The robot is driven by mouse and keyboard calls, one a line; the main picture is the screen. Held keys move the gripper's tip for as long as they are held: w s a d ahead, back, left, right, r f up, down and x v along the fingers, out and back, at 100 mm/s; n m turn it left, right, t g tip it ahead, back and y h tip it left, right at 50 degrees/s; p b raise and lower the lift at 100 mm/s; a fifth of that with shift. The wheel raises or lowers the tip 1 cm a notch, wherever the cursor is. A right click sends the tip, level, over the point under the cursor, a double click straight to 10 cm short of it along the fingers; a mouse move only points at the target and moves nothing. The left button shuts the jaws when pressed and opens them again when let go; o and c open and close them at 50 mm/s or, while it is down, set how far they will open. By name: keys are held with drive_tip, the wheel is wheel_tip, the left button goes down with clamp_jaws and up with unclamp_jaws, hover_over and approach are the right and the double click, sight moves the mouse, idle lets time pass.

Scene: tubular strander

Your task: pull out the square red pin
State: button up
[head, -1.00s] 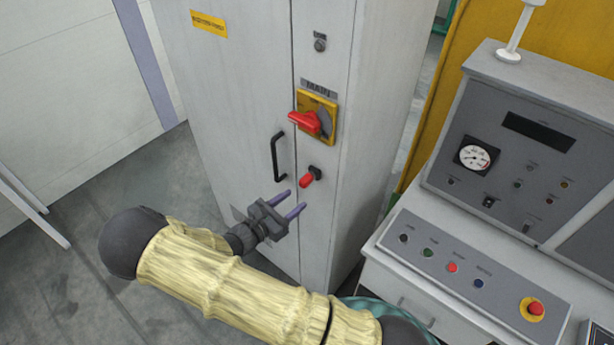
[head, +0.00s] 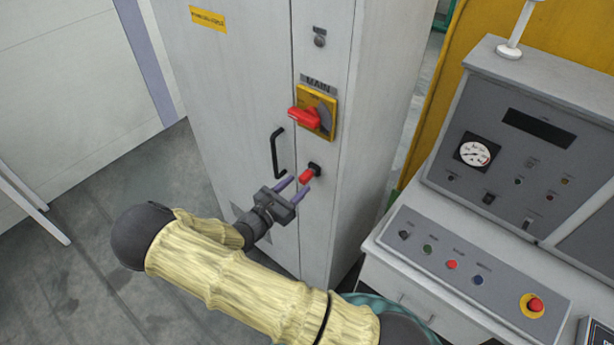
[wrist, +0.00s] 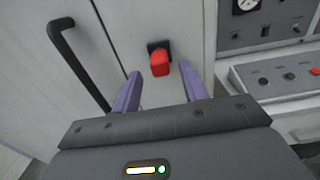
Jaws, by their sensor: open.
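The square red pin (head: 306,176) sticks out of a black socket on the front of the grey cabinet (head: 224,90), below the red and yellow main switch. In the wrist view the red pin (wrist: 160,64) shows between and just beyond my two purple fingertips. My gripper (head: 291,185) is open, with one finger on each side of the pin's line. In the wrist view my gripper (wrist: 160,84) holds nothing. I cannot tell whether either finger touches the pin.
A black door handle (head: 277,154) stands out left of the pin. The red rotary main switch (head: 305,118) sits above it. A control desk (head: 440,260) with several buttons and a gauge stands at the right. The floor at left is clear.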

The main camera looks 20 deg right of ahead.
sight(301, 182)
drive_tip(key=shift+x, duration=2.45)
clamp_jaws()
drive_tip(key=shift+a, duration=0.1)
drive_tip(key=shift+s+a+p, duration=0.15)
drive_tip(key=shift+p, duration=0.15)
drive_tip(key=shift+p+v, duration=0.3)
drive_tip(key=shift+v, duration=2.5)
